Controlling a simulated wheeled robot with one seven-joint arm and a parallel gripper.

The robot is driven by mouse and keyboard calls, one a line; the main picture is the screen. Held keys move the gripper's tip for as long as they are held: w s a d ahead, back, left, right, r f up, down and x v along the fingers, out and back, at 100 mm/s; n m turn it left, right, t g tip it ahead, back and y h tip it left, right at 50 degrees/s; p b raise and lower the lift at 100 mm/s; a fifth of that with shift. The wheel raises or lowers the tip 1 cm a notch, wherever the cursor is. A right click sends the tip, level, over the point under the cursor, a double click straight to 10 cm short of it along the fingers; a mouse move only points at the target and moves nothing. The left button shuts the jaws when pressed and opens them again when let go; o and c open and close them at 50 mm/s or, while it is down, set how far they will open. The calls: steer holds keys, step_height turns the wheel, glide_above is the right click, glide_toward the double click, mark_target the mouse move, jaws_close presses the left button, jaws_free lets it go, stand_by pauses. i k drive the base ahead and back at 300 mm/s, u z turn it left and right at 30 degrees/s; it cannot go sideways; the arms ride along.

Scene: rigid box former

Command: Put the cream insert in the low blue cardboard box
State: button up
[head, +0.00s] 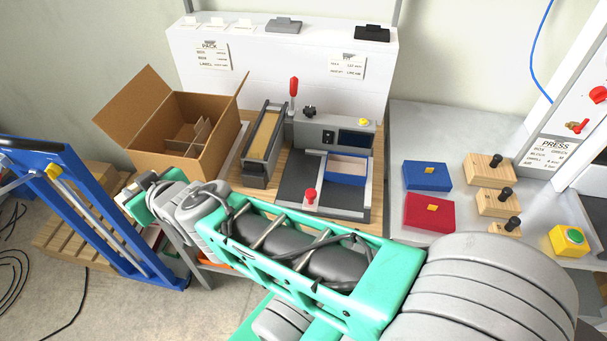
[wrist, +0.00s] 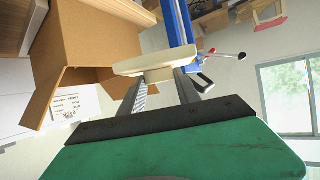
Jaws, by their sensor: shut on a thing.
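The cream insert (wrist: 152,60) is a pale block held between the fingertips of my gripper (wrist: 162,76) in the wrist view. My gripper is shut on it. In the head view my arm reaches to the left, with its end near the brown carton, well left of the low blue box; the insert is not clear there. The low blue cardboard box (head: 345,180) sits in the grey fixture on the wooden bench, open at the top, with a pale tan inside.
An open brown carton (head: 172,155) with dividers stands left on the bench; it also shows close by in the wrist view (wrist: 85,50). A red-handled lever (head: 294,90) rises beside the fixture. Blue (head: 410,178) and red (head: 415,217) blocks lie right. A blue frame (head: 75,190) stands left.

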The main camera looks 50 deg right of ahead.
mark_target(346, 172)
steer(key=k, duration=0.5)
steer(key=u, duration=1.65)
steer(key=i, duration=1.7)
steer(key=z, duration=3.75)
steer(key=i, duration=1)
steer(key=z, duration=0.05)
